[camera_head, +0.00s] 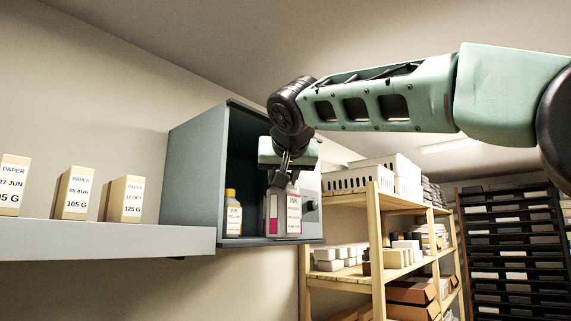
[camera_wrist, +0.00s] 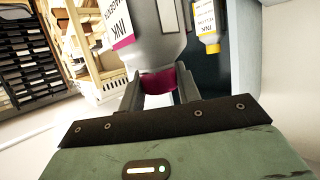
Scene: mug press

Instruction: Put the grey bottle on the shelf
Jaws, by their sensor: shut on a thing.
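The grey bottle (camera_head: 293,213) has a white INK label with a magenta strip. It hangs roughly upright below my gripper (camera_head: 284,176), at the right of the open grey cabinet. In the wrist view its grey body (camera_wrist: 160,38) and magenta cap (camera_wrist: 160,83) show. The two fingers of my gripper (camera_wrist: 160,92) are shut on the cap from either side. I cannot tell whether the bottle's base touches the cabinet floor. The grey wall shelf (camera_head: 100,240) is at the left and carries several paper boxes.
A yellow-capped ink bottle (camera_head: 232,214) stands inside the cabinet (camera_head: 196,180), left of the grey bottle; it also shows in the wrist view (camera_wrist: 207,25). Paper boxes (camera_head: 75,193) stand along the wall shelf, with bare room at its right end. A wooden rack (camera_head: 377,250) stands behind at right.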

